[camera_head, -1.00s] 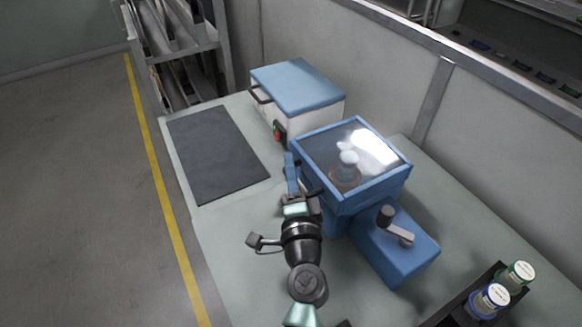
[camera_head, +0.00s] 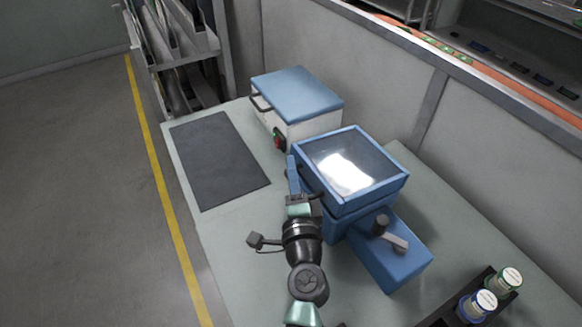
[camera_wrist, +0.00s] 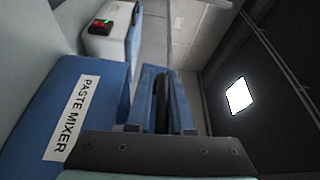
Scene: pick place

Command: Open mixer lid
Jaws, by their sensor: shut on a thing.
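The paste mixer (camera_head: 392,262) is a blue machine on the bench, with a white PASTE MIXER label (camera_wrist: 72,118) in the wrist view. Its lid (camera_head: 373,200) has a blue frame around a clear pane with bright glare. The lid lies on or very near the body; any small gap is hard to judge. My gripper (camera_head: 294,178) is at the lid's left side in the head view. In the wrist view my gripper (camera_wrist: 162,92) has its blue fingers shut around a dark handle (camera_wrist: 162,105). The bowl inside is hidden by glare.
A white box with a blue top (camera_head: 297,92) and red-green switch stands behind the mixer. A dark mat (camera_head: 218,160) lies at left. A black rack (camera_head: 450,316) with jars is at front right. A grey wall (camera_head: 390,85) runs behind.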

